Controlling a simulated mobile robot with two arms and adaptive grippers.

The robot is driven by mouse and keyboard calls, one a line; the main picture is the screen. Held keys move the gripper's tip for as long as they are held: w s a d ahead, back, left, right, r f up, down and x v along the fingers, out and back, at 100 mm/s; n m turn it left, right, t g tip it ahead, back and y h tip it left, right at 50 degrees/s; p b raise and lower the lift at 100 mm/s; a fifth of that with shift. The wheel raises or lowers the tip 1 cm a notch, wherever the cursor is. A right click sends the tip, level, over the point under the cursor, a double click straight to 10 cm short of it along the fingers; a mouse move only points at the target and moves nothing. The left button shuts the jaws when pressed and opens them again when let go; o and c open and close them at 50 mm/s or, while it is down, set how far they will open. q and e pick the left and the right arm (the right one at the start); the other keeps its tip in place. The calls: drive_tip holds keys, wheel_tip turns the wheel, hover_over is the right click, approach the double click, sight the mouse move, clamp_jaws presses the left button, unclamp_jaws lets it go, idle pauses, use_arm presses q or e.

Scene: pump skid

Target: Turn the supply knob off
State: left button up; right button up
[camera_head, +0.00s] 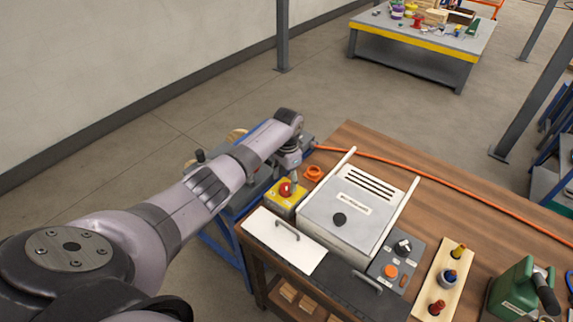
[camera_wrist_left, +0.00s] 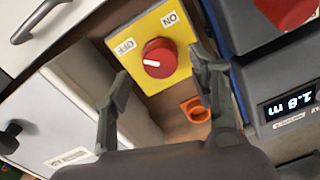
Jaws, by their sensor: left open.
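The supply knob is a red round knob (camera_head: 285,189) on a yellow box at the far left edge of the wooden bench. In the left wrist view the knob (camera_wrist_left: 159,58) sits on the yellow face (camera_wrist_left: 153,85), with an OFF label (camera_wrist_left: 124,47) on the left and an ON label (camera_wrist_left: 169,18) above. The knob's white mark lies at its left side, roughly toward the OFF side. My left gripper (camera_head: 293,174) is above the box. Its fingers (camera_wrist_left: 158,72) are open on either side of the knob, with nothing between them visibly gripped; contact cannot be told. My right gripper is out of view.
A white-lidded unit (camera_head: 352,206) with a black knob stands right of the box. An orange ring (camera_head: 314,173) lies behind. A control panel (camera_head: 395,265), a wooden holder (camera_head: 428,290) and a green can (camera_head: 512,290) stand further right. An orange hose (camera_head: 440,182) crosses the bench.

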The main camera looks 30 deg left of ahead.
sight(286, 188)
use_arm(q)
wheel_tip(286, 188, up, 9)
drive_tip(key=shift+s+d+f, duration=0.1)
drive_tip(key=shift+f, duration=0.05)
idle(0.6)
